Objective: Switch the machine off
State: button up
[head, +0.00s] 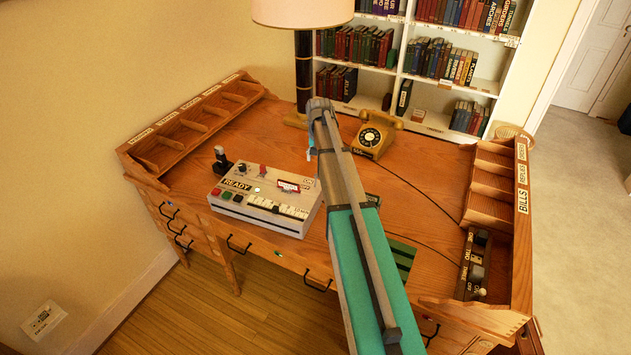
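The machine is a pale box-shaped console (268,200) on the left half of the desk. A READY label, small coloured buttons, knobs, a row of white keys and a green light show on its top. A red and white switch part (289,187) sits near its back right, beside a small label that seems to read ON. A black joystick (222,160) stands at its back left. My gripper (311,155) is small in view, above and behind the console's right end, apart from it as far as I can see. My arm partly hides it; its fingers cannot be made out.
A gold rotary telephone (374,136) and a lamp (304,75) stand at the back. Wooden pigeonholes (178,135) line the left edge. A rack (497,190) and a panel of switches (476,265) line the right. A dark cord crosses the desk.

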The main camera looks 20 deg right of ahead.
aim_at(317, 174)
jog(key=shift+a+f+b, duration=0.1)
jog(key=shift+f+b, duration=4)
jog(key=shift+f, duration=0.3)
jog(key=shift+c, duration=0.2)
